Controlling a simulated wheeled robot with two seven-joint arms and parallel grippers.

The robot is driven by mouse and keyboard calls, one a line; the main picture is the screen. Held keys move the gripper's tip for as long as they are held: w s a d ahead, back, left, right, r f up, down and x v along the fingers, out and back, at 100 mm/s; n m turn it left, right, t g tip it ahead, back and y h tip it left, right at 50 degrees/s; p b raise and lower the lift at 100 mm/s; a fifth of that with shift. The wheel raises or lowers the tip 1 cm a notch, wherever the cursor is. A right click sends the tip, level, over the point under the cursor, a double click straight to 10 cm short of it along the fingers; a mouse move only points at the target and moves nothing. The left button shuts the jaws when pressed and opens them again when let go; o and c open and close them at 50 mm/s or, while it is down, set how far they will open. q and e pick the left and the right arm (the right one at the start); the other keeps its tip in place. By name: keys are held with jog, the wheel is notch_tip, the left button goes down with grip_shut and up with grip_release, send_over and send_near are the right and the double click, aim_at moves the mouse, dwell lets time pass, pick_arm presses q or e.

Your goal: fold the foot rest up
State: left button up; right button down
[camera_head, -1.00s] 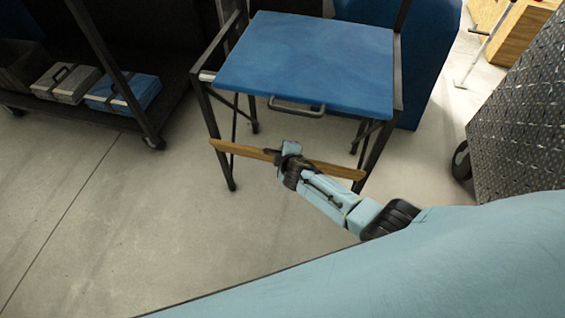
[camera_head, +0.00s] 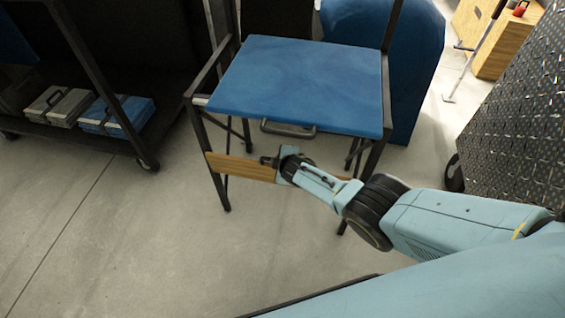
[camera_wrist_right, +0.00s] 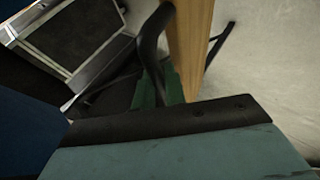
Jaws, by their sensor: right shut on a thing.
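The foot rest is a wooden board (camera_head: 240,168) low at the front of a blue-seated folding chair (camera_head: 305,85) with a dark frame. In the head view the board's flat face shows, and its right part is hidden behind my arm. My right gripper (camera_head: 275,162) is shut on the foot rest near its middle. My left gripper is in neither view.
A diamond-plate box (camera_head: 515,130) stands at right. The floor before the chair is clear.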

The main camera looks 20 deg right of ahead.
jog(key=shift+w, duration=0.15)
dwell(0.3)
jog(key=c, duration=1.6)
grip_release()
jog(key=shift+o, duration=0.7)
jog(key=shift+s, duration=0.2)
